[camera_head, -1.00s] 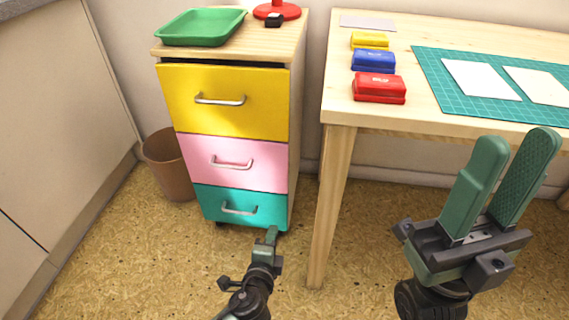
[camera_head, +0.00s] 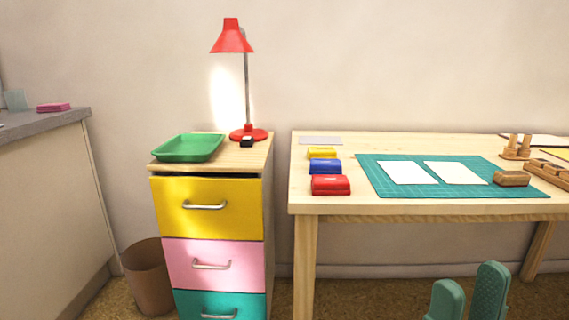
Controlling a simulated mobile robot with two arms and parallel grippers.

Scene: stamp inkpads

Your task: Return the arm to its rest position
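My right gripper (camera_head: 469,296) shows at the bottom edge, right of centre. Only its two green fingertips are in view. They stand apart with nothing between them, in front of and below the front edge of the wooden table (camera_head: 420,208). My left gripper is out of the picture. On the table, the yellow inkpad (camera_head: 322,153), blue inkpad (camera_head: 325,167) and red inkpad (camera_head: 330,185) stand in a row near the left end. Two white sheets (camera_head: 402,172) lie on a green cutting mat (camera_head: 380,190). A wooden block (camera_head: 511,178) sits on the mat's right side.
A cabinet with yellow (camera_head: 190,220), pink and teal drawers stands left of the table. It bears a green tray (camera_head: 188,148), a red lamp (camera_head: 232,40) and a small black item (camera_head: 247,142). A brown bin (camera_head: 147,280) stands left of it. More wooden pieces (camera_head: 517,146) are at the table's right.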

